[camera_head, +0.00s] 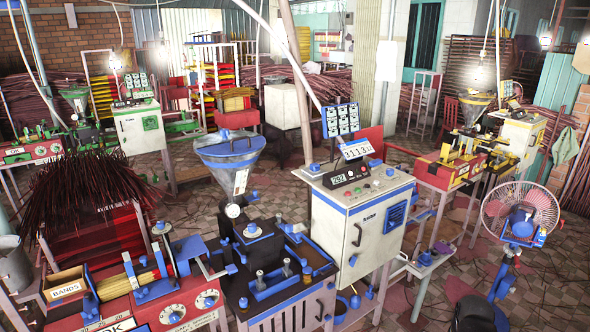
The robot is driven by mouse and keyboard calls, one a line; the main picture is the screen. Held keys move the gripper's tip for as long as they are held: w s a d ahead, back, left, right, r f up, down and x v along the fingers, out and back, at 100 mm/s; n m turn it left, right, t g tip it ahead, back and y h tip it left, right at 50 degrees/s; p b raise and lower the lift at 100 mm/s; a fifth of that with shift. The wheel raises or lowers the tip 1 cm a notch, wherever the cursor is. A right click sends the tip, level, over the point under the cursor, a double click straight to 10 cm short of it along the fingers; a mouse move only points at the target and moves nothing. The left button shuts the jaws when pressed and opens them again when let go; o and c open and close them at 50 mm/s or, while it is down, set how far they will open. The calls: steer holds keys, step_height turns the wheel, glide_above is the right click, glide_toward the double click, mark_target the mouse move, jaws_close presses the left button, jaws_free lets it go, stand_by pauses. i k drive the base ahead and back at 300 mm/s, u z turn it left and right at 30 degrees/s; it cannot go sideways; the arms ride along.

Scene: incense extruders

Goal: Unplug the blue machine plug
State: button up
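A machine with blue trim stands in the middle foreground. The display box appears lit. I cannot pick out a plug or a socket for this machine with certainty. Small blue and pale fittings sit on the cabinet's side and below it, too small to tell apart. My gripper does not show in this view.
A blue-trimmed fan (520,212) stands at the right front. A green-trimmed cabinet (138,127) and a yellow-trimmed one (522,138) stand farther back. Tiled floor (555,275) shows around the fan.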

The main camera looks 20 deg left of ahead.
mark_target(315, 167)
steer(key=u, duration=0.85)
steer(key=k, duration=0.95)
steer(key=z, duration=0.05)
steer(key=i, duration=0.9)
steer(key=u, duration=0.05)
